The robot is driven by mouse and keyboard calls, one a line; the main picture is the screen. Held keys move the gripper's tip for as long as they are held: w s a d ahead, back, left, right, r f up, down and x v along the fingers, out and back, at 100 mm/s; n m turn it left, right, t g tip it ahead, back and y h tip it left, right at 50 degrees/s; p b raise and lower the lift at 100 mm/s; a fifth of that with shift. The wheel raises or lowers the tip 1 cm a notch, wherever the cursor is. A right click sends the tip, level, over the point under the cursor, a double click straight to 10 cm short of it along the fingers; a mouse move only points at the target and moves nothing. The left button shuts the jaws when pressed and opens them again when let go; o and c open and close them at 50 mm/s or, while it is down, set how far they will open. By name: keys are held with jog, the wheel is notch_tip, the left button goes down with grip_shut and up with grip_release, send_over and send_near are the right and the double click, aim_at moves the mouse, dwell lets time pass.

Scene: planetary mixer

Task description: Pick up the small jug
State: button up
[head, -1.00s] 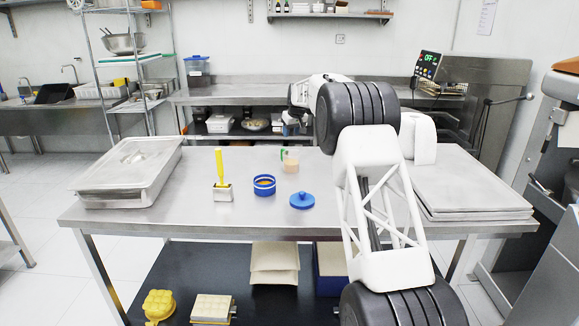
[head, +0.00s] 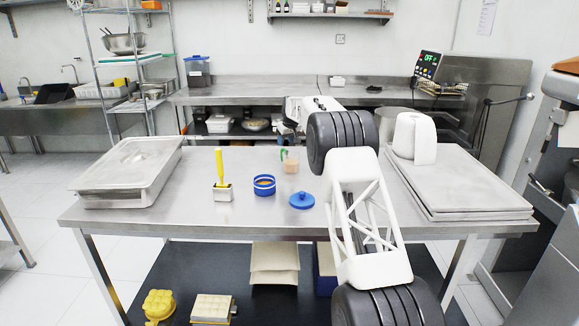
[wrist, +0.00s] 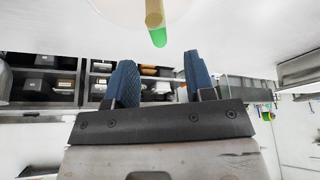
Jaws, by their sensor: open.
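The small jug (head: 290,161), tan below with a green handle, stands on the steel table in the head view, behind the blue lid. In the wrist view a tan and green part (wrist: 157,30), which looks like the jug, shows at the top, beyond the fingertips and between their lines. My gripper (wrist: 158,72) has its two blue fingers apart, with nothing between them. The gap to the jug cannot be judged exactly.
A blue-banded container (head: 264,186) and a blue lid (head: 302,201) are in front of the jug. A yellow-handled brush (head: 221,184) stands in a metal holder to the left. A lidded steel pan (head: 130,175) is at far left, trays (head: 460,190) at right. The table's front middle is clear.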

aim_at(284, 151)
jog(key=shift+x, duration=1.1)
jog(key=shift+x, duration=2.6)
jog(key=shift+s+d+f, duration=0.1)
jog(key=shift+s+d, duration=0.05)
grip_shut()
